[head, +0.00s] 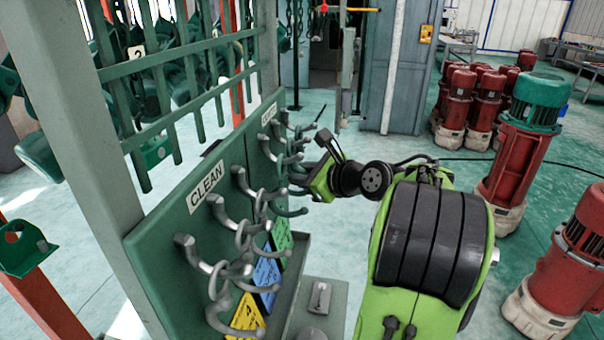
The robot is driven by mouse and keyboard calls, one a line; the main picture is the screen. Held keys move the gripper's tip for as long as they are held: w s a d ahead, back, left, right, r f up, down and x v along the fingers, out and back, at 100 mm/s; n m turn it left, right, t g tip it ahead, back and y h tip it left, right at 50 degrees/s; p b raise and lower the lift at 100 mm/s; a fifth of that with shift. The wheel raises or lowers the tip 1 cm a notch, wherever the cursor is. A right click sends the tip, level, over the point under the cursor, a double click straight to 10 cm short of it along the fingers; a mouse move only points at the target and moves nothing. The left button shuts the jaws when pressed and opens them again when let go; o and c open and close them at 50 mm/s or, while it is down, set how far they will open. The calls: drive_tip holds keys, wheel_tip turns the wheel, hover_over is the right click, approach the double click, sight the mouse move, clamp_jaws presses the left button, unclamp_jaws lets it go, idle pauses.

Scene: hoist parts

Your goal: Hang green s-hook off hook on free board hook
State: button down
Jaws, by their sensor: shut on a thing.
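The green board (160,237) stands at the left and carries rows of grey metal hooks, with a white CLEAN label (206,187). Several board hooks hold grey S-hooks, such as the one at the front (226,284). My gripper (306,181) is at the far part of the board, close beside the hooks, and is shut on the green s-hook. A curved green end of the s-hook (293,211) shows just below the fingers. Its upper part is hidden among the fingers and grey hooks. I cannot tell whether it touches a board hook.
A grey post (85,130) and green rack bars stand at the left. Red motors (517,150) stand on the floor at the right. Open floor lies between them and my arm.

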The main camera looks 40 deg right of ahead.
drive_tip(key=c, duration=0.9)
unclamp_jaws()
drive_tip(key=shift+o, duration=0.2)
drive_tip(key=p+v, duration=0.6)
drive_tip(key=v, duration=0.9)
drive_tip(key=shift+s+r, duration=0.25)
drive_tip(key=shift+s, duration=0.1)
drive_tip(key=shift+f, duration=0.1)
